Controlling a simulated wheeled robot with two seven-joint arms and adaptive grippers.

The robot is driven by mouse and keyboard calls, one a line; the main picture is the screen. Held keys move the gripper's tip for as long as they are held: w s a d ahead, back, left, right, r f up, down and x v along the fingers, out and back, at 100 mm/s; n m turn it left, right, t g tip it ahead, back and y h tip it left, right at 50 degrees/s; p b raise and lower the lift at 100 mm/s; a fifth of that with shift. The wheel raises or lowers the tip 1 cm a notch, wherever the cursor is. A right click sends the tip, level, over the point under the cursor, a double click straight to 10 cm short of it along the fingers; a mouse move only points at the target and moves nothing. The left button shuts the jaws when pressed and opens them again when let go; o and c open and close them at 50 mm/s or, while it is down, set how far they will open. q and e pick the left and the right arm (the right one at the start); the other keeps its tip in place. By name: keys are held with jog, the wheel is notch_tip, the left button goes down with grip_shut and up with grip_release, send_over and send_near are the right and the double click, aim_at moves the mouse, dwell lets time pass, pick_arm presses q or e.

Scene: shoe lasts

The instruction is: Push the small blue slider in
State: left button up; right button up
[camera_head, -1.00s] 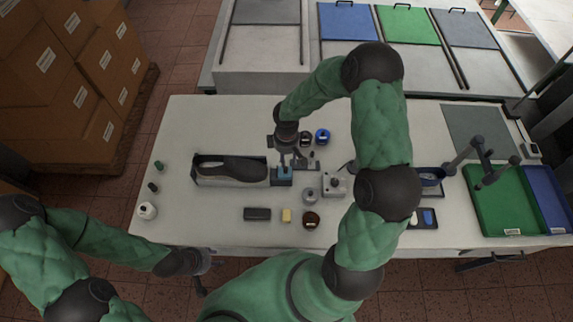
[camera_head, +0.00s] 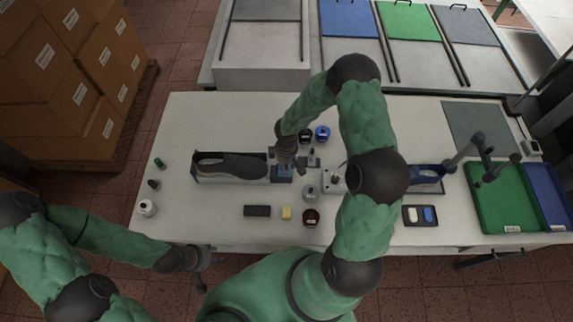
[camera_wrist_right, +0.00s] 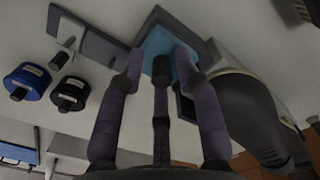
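The small blue slider (camera_head: 282,174) sits at the right end of a dark tray-like holder with a dark grey shoe last (camera_head: 232,165) in it. My right gripper (camera_head: 290,167) reaches down at the slider and partly covers it. In the right wrist view, the blue slider (camera_wrist_right: 160,42) lies just beyond the fingertips of my right gripper (camera_wrist_right: 160,68). Its fingers stand apart with nothing visibly clamped; I cannot tell whether they touch the slider. My left gripper (camera_head: 202,268) hangs off the table's front edge, away from the slider; its fingers are unclear.
Black and blue round containers (camera_head: 322,132) stand behind the gripper. A small machine (camera_head: 334,178) is to the right. Green and blue trays (camera_head: 500,200) lie far right.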

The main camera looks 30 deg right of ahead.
aim_at(278, 169)
grip_shut()
jog(key=shift+w+a+f+b, duration=0.1)
jog(key=shift+w+a+b, duration=0.15)
jog(key=shift+a+b, duration=0.15)
jog(key=shift+w+a+b, duration=0.35)
jog(key=shift+w+a, duration=0.15)
jog(key=shift+a, duration=0.5)
jog(key=shift+o, duration=2.4)
grip_release()
